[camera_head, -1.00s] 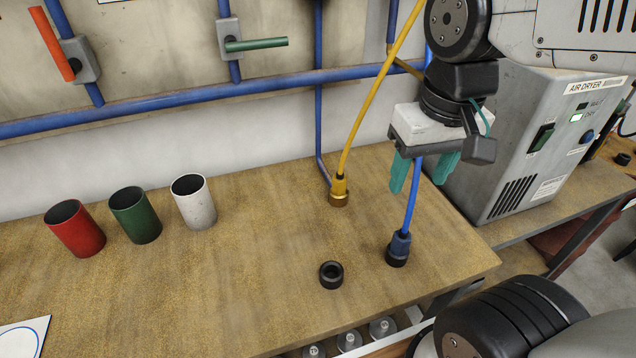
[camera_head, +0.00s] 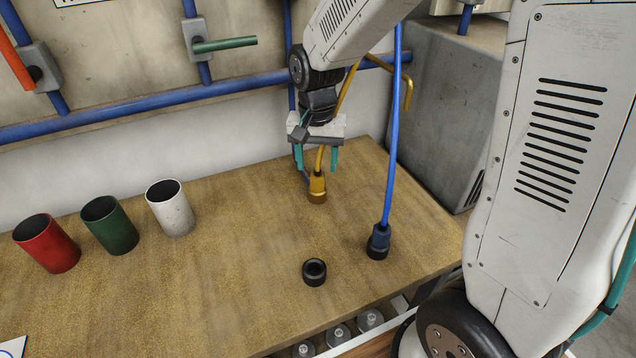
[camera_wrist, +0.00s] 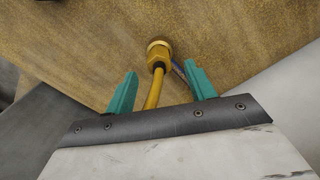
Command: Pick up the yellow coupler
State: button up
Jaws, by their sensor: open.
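The yellow coupler (camera_head: 317,187) stands upright on the wooden bench with its yellow hose rising from the top. My gripper (camera_head: 317,170) is open above it, with its teal fingers on either side of the hose. In the wrist view the coupler (camera_wrist: 158,55) lies just beyond the fingertips, and the hose runs back between the two teal fingers of my gripper (camera_wrist: 160,78). The fingers do not appear to touch the coupler. Part of the hose is hidden behind my wrist in the head view.
A black ring (camera_head: 314,271) lies on the bench (camera_head: 220,270). Red (camera_head: 47,243), green (camera_head: 109,224) and white (camera_head: 170,207) cups stand at left. Blue pipes (camera_head: 150,108) run along the wall behind.

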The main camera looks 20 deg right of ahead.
aim_at(317, 174)
notch_tip(317, 174, down, 5)
jog(key=shift+d+f, duration=0.1)
jog(key=c, duration=1.1)
jog(key=shift+w, duration=0.1)
